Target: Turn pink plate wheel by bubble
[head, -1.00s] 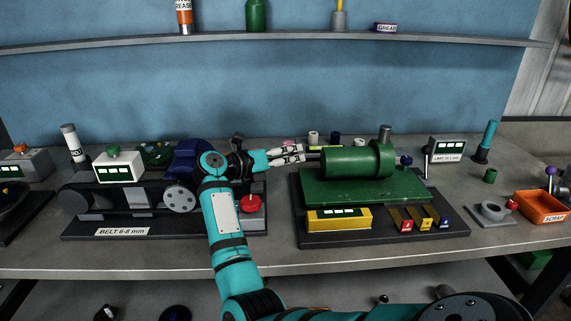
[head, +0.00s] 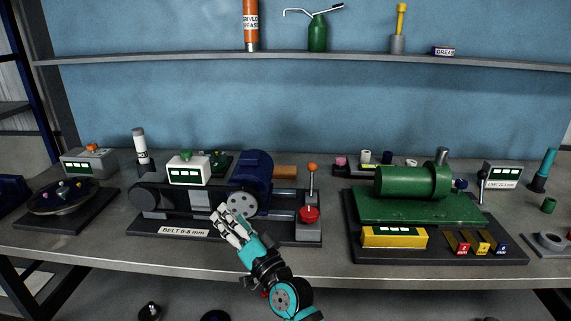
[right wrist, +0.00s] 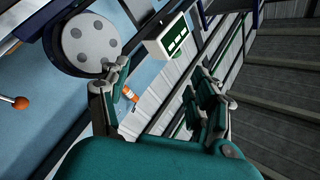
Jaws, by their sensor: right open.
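A round dark plate (head: 62,203) sits on a black base at the far left of the bench in the head view. Small coloured knobs stand on it; which one is pink and where a bubble sits are too small to tell. My right gripper (head: 226,220) is in front of the belt machine, right of the plate and well apart from it. Its fingers are spread and empty, as the right wrist view (right wrist: 160,95) also shows. My left gripper is not in view.
A grey box with an orange button (head: 92,161) stands behind the plate. A shelf (head: 350,58) runs above.

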